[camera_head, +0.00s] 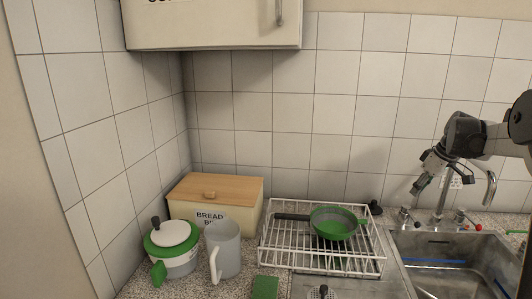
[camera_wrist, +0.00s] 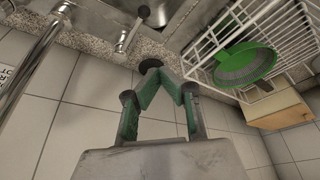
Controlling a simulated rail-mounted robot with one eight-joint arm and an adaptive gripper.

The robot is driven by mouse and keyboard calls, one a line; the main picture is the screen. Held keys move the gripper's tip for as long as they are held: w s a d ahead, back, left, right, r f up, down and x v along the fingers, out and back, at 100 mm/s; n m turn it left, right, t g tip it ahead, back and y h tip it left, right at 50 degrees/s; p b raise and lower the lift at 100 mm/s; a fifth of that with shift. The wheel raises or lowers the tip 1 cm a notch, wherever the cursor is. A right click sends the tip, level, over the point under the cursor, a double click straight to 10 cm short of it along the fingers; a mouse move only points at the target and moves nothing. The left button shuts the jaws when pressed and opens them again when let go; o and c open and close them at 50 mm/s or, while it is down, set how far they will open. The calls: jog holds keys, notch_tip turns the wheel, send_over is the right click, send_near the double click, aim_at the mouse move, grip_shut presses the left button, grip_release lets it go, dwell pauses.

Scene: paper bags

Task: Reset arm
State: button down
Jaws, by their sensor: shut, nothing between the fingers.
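My gripper (camera_head: 420,184) hangs in the air at the right of the head view, in front of the tiled wall and left of the tap. In the wrist view my gripper (camera_wrist: 161,78) has its green-padded fingers shut, meeting at the tips, with nothing between them. My arm reaches in from the right edge. The gripper touches nothing that I can see.
A metal sink (camera_head: 455,262) with a tap (camera_head: 489,185) lies below. A white wire rack (camera_head: 283,246) holds a green pan (camera_head: 333,224). The bread bin (camera_head: 215,190), a grey jug (camera_head: 223,252) and a green-and-white pot (camera_head: 172,248) stand left. A cupboard (camera_head: 215,25) hangs above.

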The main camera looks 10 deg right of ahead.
jog(key=s+a+r+m, duration=0.15)
jog(key=s+a, duration=0.25)
jog(key=a, duration=0.4)
jog(key=s+a+r+t+h, duration=0.1)
jog(key=s+a+r, duration=0.25)
jog(key=a, duration=0.35)
jog(key=s+a+r+m, duration=0.1)
jog(key=s+a, duration=0.4)
jog(key=a, duration=0.3)
jog(key=s+a+f+m+t, duration=0.1)
jog(key=s+a+f, duration=0.3)
jog(key=s, duration=0.5)
jog(key=s+a+f+m+t, duration=0.1)
jog(key=s+a+f+m, duration=0.1)
jog(key=s+a, duration=0.7)
jog(key=shift+s+a+f+t+h, duration=0.2)
jog(key=shift+s+f+t+h, duration=0.15)
jog(key=shift+f, duration=0.5)
